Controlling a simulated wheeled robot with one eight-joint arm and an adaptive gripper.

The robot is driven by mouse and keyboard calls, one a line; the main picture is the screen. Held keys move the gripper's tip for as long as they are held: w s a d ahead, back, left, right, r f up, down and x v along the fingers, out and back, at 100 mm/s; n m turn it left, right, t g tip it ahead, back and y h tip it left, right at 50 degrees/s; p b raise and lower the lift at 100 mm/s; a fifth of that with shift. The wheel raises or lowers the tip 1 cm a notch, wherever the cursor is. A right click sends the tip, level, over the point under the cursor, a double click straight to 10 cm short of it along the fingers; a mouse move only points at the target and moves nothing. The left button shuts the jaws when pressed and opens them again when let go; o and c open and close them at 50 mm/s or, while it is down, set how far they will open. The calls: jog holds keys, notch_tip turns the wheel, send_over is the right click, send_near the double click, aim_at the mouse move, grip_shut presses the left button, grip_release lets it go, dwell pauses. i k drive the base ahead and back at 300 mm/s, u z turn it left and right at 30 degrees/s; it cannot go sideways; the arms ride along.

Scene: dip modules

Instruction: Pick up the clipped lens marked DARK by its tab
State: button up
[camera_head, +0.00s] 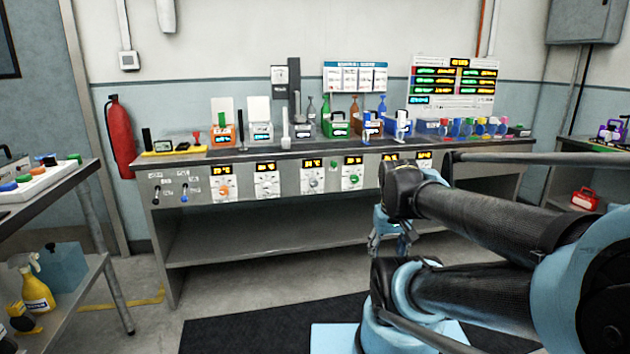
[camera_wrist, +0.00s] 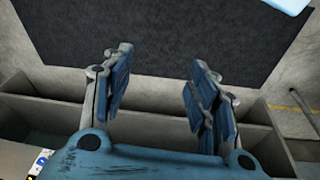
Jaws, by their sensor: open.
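I cannot make out a lens marked DARK in either view; the labels on the bench are too small to read. Small dark upright pieces stand by a yellow tray (camera_head: 176,151) at the left end of the bench, but I cannot tell what they are. My gripper (camera_wrist: 160,85) is open and empty in the wrist view, its blue-padded fingers well apart. In the head view my gripper (camera_head: 393,240) hangs in front of the bench, below its top, partly hidden by my arm.
The long grey bench (camera_head: 330,151) holds several coloured boxes, bottles and cups, with dials and displays along its front. A side table (camera_head: 45,187) stands at left. A red extinguisher (camera_head: 120,137) hangs by the wall. A dark mat (camera_head: 265,325) lies on the floor in front.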

aim_at(222, 116)
jog(key=k, duration=1.25)
jog(key=u, duration=0.7)
jog(key=i, duration=2.65)
jog(key=z, duration=0.65)
